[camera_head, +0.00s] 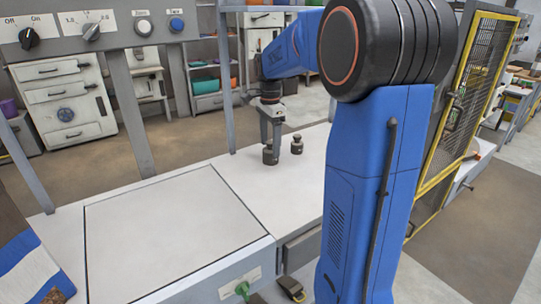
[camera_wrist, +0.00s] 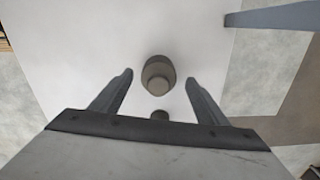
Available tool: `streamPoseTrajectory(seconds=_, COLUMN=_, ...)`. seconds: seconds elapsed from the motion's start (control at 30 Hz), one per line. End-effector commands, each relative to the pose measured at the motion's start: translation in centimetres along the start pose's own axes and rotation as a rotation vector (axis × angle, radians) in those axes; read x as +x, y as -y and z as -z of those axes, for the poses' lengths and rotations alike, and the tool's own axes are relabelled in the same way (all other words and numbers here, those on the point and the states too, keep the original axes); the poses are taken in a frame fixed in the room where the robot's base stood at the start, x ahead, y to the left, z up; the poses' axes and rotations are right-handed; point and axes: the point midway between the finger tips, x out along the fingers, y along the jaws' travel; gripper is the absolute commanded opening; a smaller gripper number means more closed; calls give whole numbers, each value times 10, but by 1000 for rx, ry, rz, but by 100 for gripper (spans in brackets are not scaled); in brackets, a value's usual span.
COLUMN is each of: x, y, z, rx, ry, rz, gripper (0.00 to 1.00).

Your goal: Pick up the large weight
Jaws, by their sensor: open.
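Two dark grey weights with knobs stand upright on the white bench top. The larger-looking one, which I take for the large weight (camera_head: 269,157), is directly below my gripper (camera_head: 271,143) in the head view. In the wrist view the large weight (camera_wrist: 159,70) shows between the fingertips of my gripper (camera_wrist: 159,77), with clear space on both sides. My gripper points down, open and empty. The smaller weight (camera_head: 297,145) stands just to the right in the head view. In the wrist view the smaller weight (camera_wrist: 160,115) is partly hidden behind the gripper body.
A flat square plate (camera_head: 175,235) fills the bench's near left. A panel with knobs (camera_head: 90,28) and grey posts stand at the left. A yellow-framed mesh guard (camera_head: 465,100) is at the right. The bench around the weights is clear.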

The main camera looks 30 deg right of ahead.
Motion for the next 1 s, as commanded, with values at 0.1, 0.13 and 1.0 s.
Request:
streamPoseTrajectory(seconds=0.1, x=18, y=-2, z=0, rx=0, ry=1, rz=-3, gripper=68)
streamPoseTrajectory(seconds=0.13, x=22, y=-2, z=0, rx=0, ry=0, rz=-3, gripper=68)
streamPoseTrajectory(seconds=1.0, x=39, y=-1, z=0, rx=0, ry=0, rz=2, gripper=0)
